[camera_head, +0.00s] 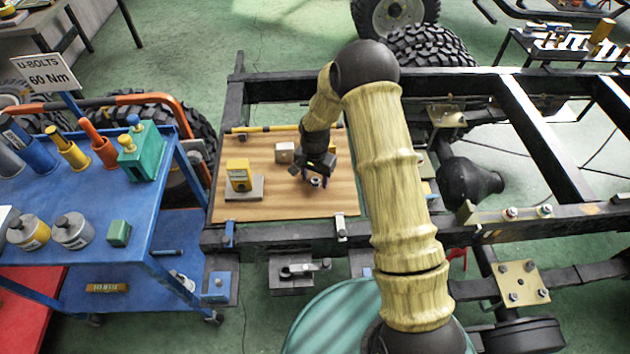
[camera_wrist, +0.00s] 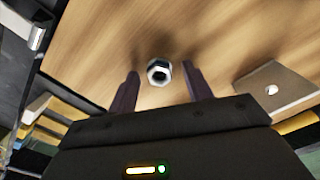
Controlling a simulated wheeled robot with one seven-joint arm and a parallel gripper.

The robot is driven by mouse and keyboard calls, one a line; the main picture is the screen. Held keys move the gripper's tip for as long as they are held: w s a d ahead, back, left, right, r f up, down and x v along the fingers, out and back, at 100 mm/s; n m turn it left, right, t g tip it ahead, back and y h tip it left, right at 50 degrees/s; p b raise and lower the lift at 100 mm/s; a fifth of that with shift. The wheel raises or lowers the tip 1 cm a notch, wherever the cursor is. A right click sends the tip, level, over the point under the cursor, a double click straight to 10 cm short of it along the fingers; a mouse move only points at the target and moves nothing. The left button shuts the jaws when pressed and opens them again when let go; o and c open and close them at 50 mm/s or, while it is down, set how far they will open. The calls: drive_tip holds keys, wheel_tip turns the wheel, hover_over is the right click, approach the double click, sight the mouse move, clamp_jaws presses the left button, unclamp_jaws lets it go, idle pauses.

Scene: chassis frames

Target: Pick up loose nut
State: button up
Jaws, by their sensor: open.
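The loose nut (camera_wrist: 159,73) is a silver hex nut lying on a wooden board (camera_wrist: 90,40). In the head view the nut (camera_head: 316,181) shows small and dark just below my gripper (camera_head: 314,180), on the board's right part. My gripper (camera_wrist: 160,92) is open in the wrist view, with one dark finger on each side of the nut's line. The nut sits between and slightly beyond the fingertips, with gaps on both sides. Nothing is held. Whether the tips touch the board cannot be told.
On the board stand a pale cube (camera_head: 285,152) and a yellow device (camera_head: 239,176) on a grey plate. Dark chassis rails surround the board. A blue cart (camera_head: 185,215) stands left.

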drive_tip(key=shift+c, duration=0.2)
drive_tip(key=shift+d, duration=0.1)
drive_tip(key=c, duration=0.9)
wheel_tip(320, 180, up, 10)
drive_tip(key=shift+r+b, duration=0.1)
drive_tip(key=shift+b, duration=0.2)
